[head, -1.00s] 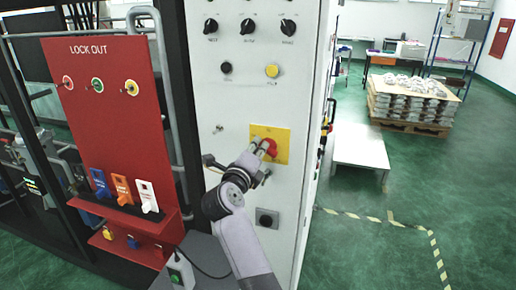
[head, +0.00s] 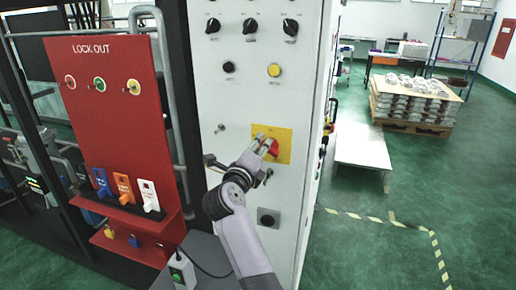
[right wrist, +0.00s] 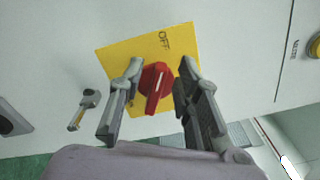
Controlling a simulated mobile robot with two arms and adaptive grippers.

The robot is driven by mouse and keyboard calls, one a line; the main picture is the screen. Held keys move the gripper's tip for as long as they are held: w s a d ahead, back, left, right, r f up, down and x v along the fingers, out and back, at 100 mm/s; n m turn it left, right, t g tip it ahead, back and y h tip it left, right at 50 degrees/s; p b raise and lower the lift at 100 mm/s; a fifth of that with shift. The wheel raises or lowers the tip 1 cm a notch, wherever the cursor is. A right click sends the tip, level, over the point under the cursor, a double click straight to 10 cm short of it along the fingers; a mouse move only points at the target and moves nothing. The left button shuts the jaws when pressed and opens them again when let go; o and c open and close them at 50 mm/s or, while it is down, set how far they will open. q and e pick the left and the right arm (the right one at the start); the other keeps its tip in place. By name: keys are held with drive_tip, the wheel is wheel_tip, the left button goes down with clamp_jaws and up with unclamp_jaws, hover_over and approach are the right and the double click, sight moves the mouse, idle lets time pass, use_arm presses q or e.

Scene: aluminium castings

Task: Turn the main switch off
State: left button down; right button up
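The main switch is a red rotary knob (head: 272,147) on a yellow plate (head: 284,138), on the front of the white cabinet. My right gripper (head: 264,144) is at the knob and partly covers it. In the right wrist view the knob (right wrist: 156,84) sits between the two fingers of my right gripper (right wrist: 160,70), which are apart on either side of it. I cannot tell whether either finger touches it. The knob's handle points down in that view. The word OFF shows at the plate's upper edge. My left gripper is not in view.
A red lockout board (head: 120,110) with tags and padlocks stands left of the cabinet (head: 250,100). Black and yellow buttons and dark selector knobs are above the switch. A low white platform (head: 361,146) and a pallet of castings (head: 415,103) stand at the right, on open green floor.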

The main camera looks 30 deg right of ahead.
wheel_tip(320, 180, up, 10)
idle(0.5)
